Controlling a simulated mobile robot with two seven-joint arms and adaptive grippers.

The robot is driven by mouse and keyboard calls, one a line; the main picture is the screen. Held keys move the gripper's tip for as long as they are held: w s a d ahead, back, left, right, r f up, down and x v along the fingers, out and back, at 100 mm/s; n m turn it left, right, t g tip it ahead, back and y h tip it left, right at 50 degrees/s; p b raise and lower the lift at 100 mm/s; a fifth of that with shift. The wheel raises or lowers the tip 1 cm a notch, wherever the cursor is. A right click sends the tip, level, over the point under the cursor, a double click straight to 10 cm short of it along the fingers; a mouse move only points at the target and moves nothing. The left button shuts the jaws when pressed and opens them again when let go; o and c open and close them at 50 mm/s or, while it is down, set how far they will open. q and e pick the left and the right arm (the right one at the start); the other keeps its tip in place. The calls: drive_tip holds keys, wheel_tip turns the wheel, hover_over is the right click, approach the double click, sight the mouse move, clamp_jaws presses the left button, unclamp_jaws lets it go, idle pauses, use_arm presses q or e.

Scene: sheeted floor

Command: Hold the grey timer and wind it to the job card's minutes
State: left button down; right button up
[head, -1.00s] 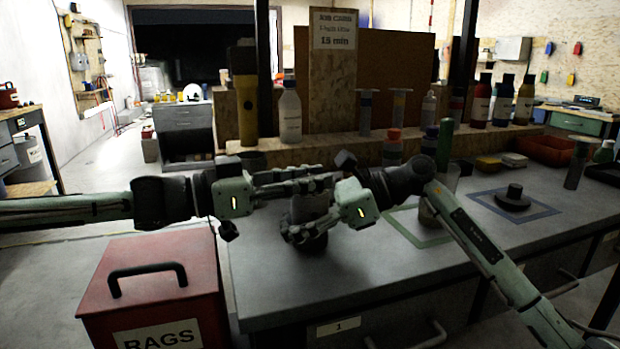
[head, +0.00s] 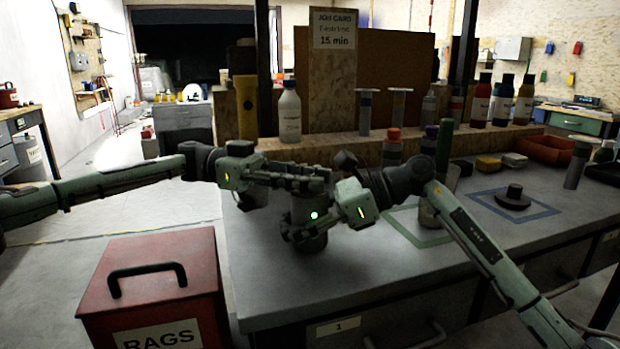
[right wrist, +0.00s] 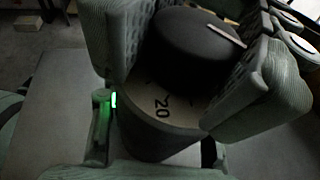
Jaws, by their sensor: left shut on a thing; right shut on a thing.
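The grey timer (head: 308,208) is upright over the near part of the bench, with a small green light on its side. My right gripper (head: 297,236) is shut around its body from the right. My left gripper (head: 318,180) reaches in from the left at the top and is shut on the dark knob (right wrist: 195,50). In the right wrist view, ridged fingers flank this knob, which has a white pointer line. A "20" shows on the pale dial; other numbers are mostly hidden. The job card (head: 334,30) reads "15 min".
A red rags box (head: 150,285) stands at the front left. A white bottle (head: 290,112) and a yellow torch (head: 246,108) stand behind the grippers. A green-outlined square (head: 410,228) and a black knobbed disc (head: 513,198) are to the right.

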use_arm(q)
drive_tip(key=shift+w+r+m+g+y, duration=0.15)
drive_tip(key=shift+m+g+y, duration=0.35)
drive_tip(key=shift+g, duration=0.4)
drive_tip(key=shift+m+g, duration=0.3)
drive_tip(key=c, duration=1.2)
unclamp_jaws()
drive_tip(key=shift+v, duration=3.7)
drive_tip(key=shift+a, duration=0.1)
